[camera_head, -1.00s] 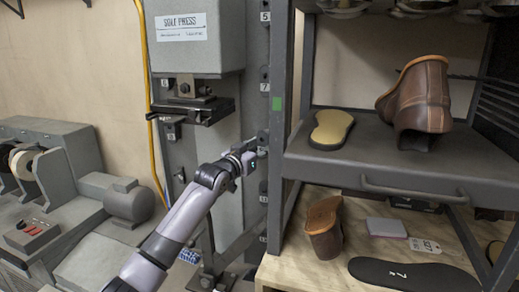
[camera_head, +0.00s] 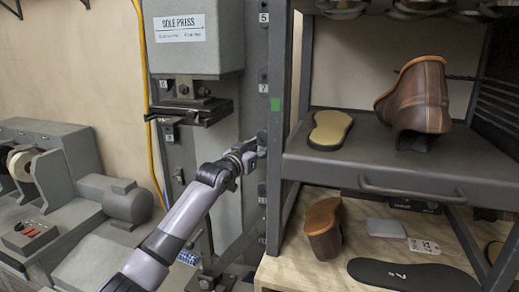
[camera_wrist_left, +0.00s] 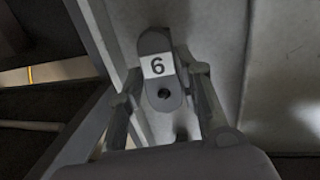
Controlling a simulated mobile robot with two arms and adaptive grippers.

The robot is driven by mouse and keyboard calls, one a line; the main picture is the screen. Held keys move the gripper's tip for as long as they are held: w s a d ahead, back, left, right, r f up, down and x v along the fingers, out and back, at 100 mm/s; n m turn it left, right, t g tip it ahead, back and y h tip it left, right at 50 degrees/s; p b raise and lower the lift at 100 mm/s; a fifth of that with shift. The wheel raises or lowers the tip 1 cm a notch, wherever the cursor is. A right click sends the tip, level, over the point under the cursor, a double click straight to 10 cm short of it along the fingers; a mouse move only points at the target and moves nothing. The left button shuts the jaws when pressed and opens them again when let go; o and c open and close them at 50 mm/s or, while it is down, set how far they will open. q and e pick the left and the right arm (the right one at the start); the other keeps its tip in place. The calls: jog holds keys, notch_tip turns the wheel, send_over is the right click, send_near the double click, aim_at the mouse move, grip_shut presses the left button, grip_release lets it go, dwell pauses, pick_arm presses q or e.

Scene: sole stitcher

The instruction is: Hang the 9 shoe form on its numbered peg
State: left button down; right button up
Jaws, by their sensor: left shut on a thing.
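My left gripper (camera_head: 254,150) is at the grey upright post (camera_head: 252,105), beside the shelf frame. In the left wrist view its two fingers (camera_wrist_left: 172,85) are closed on the sides of a grey, rounded shoe form (camera_wrist_left: 155,45). The form has a hole near its lower end and a white label (camera_wrist_left: 158,66). The label reads 6 in this view, which would be a 9 upside down; I cannot tell which. The post carries small numbered plates, such as 5 (camera_head: 264,17) and 7 (camera_head: 263,87). Whether the form touches a peg is hidden. My right gripper is out of view.
The dark shelf rack (camera_head: 400,165) stands close on the right, with a brown boot (camera_head: 420,95) and a tan sole (camera_head: 330,129) on it. The sole press (camera_head: 195,40) is above left. A grey machine (camera_head: 55,160) stands at left.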

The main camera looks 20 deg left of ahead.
pick_arm(q)
jog(key=shift+w+r, duration=0.2)
jog(key=shift+w, duration=0.2)
dwell(0.5)
jog(key=c, duration=1.1)
grip_release()
jog(key=shift+o, duration=0.2)
jog(key=shift+f, duration=0.1)
jog(key=shift+f, duration=0.15)
jog(key=v, duration=1.2)
